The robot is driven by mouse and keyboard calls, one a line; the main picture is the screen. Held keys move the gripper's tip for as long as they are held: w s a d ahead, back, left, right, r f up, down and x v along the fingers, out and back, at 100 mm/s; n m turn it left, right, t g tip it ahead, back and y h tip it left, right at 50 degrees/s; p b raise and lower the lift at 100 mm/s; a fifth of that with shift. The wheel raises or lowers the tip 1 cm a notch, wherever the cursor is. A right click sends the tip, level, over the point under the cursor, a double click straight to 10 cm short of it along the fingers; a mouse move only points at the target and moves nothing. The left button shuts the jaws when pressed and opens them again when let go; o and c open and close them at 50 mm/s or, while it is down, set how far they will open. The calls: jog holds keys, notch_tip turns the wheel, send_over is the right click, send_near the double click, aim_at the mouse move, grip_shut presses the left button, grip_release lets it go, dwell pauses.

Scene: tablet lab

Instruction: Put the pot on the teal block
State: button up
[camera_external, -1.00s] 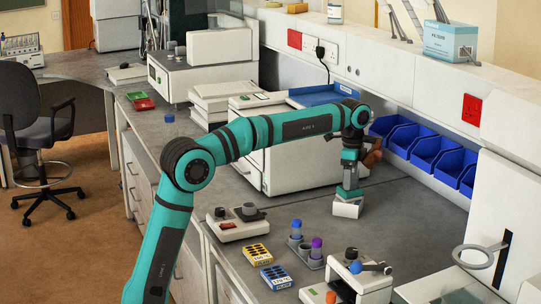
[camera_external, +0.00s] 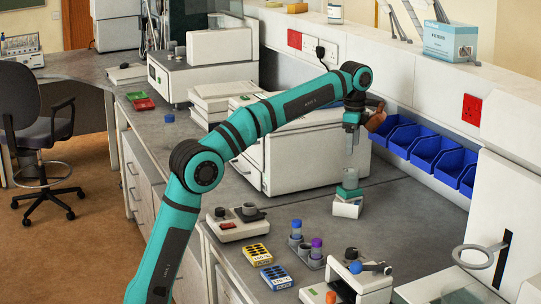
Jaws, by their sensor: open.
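A small grey pot (camera_external: 350,178) stands upright on the teal block (camera_external: 348,192), which rests on a white box-shaped base (camera_external: 346,208) on the grey bench. My gripper (camera_external: 352,151) is open and points down just above the pot, with its fingers clear of the pot or nearly so. The exact gap between fingertips and pot is too small to tell. Nothing shows held between the fingers.
A white instrument (camera_external: 305,160) stands close behind and left. Blue bins (camera_external: 425,150) line the wall to the right. A small rack with coloured-cap vials (camera_external: 308,255) and a yellow box (camera_external: 256,254) stand in front. Bench to the right is clear.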

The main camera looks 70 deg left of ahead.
jog(key=shift+r, duration=0.3)
jog(key=s+d+r+n+t, duration=0.2)
jog(key=s+d+r+t, duration=0.15)
jog(key=s, duration=0.65)
jog(key=s+d+r+n+t, duration=0.25)
jog(key=s+t, duration=0.25)
jog(key=s, duration=0.5)
jog(key=s+d+f+n+t, duration=0.1)
jog(key=s+f+t, duration=0.2)
jog(key=s, duration=0.5)
jog(key=s+d+f+n+t, duration=0.1)
jog(key=s+f+n+t, duration=0.1)
jog(key=s, duration=0.6)
jog(key=s+d+f+n+t, duration=0.1)
jog(key=s+f+t, duration=0.3)
jog(key=s, duration=0.5)
jog(key=shift+d, duration=0.6)
